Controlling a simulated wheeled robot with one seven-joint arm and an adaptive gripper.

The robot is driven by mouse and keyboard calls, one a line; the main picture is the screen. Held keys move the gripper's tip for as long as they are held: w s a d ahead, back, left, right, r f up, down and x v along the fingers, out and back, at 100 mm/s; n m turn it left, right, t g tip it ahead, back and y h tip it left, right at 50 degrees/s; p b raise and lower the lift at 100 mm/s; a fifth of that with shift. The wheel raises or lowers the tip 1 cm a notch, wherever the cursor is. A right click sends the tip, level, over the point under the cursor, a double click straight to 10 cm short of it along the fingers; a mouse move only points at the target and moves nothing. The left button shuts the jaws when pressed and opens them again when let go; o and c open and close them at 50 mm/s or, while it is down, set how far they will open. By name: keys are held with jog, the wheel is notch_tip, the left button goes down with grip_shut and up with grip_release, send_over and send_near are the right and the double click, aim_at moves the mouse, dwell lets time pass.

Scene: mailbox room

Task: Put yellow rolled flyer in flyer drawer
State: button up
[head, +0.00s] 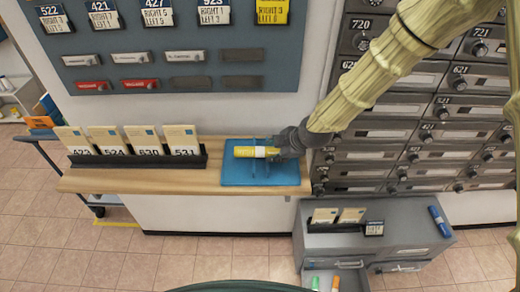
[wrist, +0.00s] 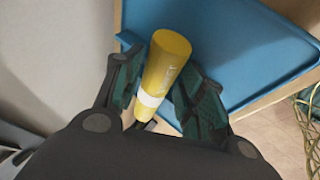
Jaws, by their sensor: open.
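The yellow rolled flyer (head: 248,152) has a white band and lies over the blue tray (head: 238,178) on the wooden shelf. My gripper (head: 272,150) is at the flyer's right end. In the wrist view the flyer (wrist: 168,62) lies between the two open fingers of my gripper (wrist: 158,90), with the blue tray (wrist: 230,40) beyond. I cannot tell whether a finger touches the flyer. A grey cabinet (head: 405,243) stands on the floor at the lower right. Its open drawer (head: 350,264) holds a green and an orange item. I cannot read which drawer is for flyers.
A black rack (head: 135,162) with several numbered cards stands on the shelf (head: 215,182) left of the tray. Grey mailboxes (head: 400,155) line the wall at right. The floor at lower left is clear.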

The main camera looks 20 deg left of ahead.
jog(key=shift+f, duration=0.1)
jog(key=shift+c, duration=0.2)
jog(key=c, duration=0.8)
jog(key=shift+c, duration=0.2)
